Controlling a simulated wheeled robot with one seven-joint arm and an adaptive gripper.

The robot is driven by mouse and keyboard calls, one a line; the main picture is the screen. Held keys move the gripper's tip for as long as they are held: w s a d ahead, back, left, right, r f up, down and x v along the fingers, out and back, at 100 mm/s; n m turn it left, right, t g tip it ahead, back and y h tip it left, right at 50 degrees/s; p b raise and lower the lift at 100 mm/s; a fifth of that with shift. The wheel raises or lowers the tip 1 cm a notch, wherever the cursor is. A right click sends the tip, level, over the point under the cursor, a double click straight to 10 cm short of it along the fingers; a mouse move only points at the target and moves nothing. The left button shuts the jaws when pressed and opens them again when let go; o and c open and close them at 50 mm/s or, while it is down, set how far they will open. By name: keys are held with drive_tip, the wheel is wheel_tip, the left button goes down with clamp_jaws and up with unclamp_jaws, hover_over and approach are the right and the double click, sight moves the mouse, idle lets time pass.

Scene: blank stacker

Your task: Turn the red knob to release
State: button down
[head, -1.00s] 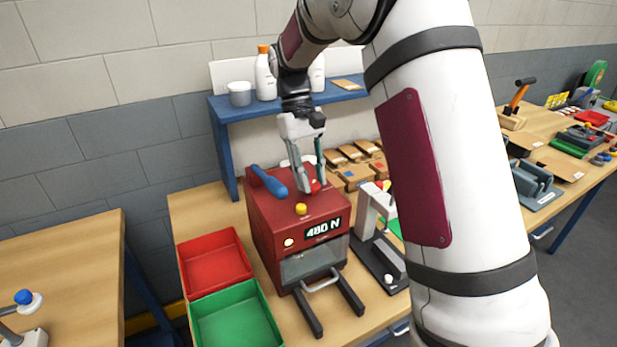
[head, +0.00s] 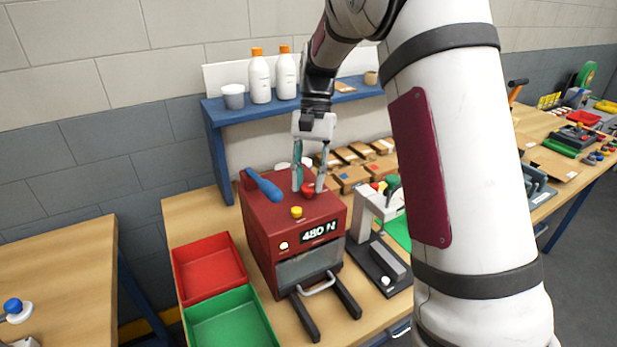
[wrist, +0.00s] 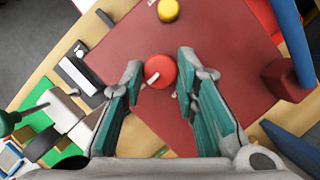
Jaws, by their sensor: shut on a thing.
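The red knob (head: 308,189) is a round cap on top of the dark red press box (head: 262,232). In the wrist view the red knob (wrist: 160,72) has a pale mark on its left side. My gripper (head: 308,187) points down at the box top with one finger on each side of the knob. The wrist view shows my gripper (wrist: 160,68) shut on the knob, its fingertips close to the knob's sides. The box's display (head: 320,231) reads 480 N.
A blue lever handle (head: 263,185) stands left of my gripper, and a yellow button (head: 296,212) sits in front of the knob. A red bin (head: 208,268) and a green bin (head: 230,322) lie left of the box. A blue shelf (head: 285,109) with bottles is behind.

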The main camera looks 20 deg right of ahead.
drive_tip(key=shift+m, duration=0.4)
drive_tip(key=c, duration=1.2)
unclamp_jaws()
drive_tip(key=shift+c, duration=0.2)
drive_tip(key=v, duration=1.2)
drive_tip(key=shift+s, duration=0.15)
